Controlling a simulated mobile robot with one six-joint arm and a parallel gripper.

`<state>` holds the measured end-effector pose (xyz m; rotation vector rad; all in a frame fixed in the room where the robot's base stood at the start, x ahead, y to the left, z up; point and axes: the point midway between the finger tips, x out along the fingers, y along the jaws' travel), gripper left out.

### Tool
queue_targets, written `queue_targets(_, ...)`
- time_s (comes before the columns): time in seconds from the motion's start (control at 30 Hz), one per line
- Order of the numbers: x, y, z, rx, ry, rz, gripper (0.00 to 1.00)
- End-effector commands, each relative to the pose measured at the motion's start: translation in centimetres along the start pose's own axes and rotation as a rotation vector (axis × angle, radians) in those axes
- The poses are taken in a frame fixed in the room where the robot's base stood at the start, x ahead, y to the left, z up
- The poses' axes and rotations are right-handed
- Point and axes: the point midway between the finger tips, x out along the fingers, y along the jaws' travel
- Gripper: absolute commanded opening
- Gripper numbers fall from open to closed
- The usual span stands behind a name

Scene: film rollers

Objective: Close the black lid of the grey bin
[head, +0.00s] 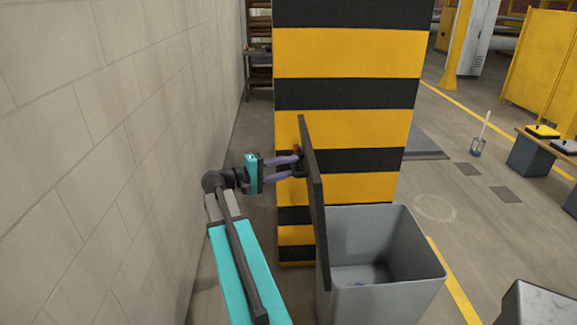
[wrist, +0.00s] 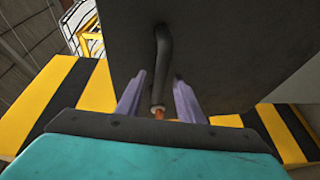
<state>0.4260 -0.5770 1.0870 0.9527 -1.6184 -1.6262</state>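The grey bin (head: 385,262) stands at the lower right of the head view, with its top open and a small blue bit inside. Its black lid (head: 314,200) stands nearly upright along the bin's left edge. In the wrist view the lid (wrist: 225,50) fills the upper right, with a dark bent handle (wrist: 163,60) on it. My gripper (head: 298,167) is at the lid's left face, near its upper part. Its two purple fingers (wrist: 158,98) are apart, one on each side of the handle's reddish end. I cannot tell whether they touch the lid.
A yellow-and-black striped pillar (head: 347,55) stands right behind the lid and bin. A pale block wall (head: 110,130) runs close along my arm's left. A grey box (head: 540,305) is at the lower right. Open floor lies right of the pillar.

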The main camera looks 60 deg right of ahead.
Motion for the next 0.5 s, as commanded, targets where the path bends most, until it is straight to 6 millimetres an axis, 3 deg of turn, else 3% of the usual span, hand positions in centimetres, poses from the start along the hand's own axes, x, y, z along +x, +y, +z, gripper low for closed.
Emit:
queue_targets(0.37,0.45,-0.02,0.02,0.000,0.000,0.000,0.34)
queue_targets(0.5,0.44,-0.01,0.02,0.000,0.000,0.000,0.14)
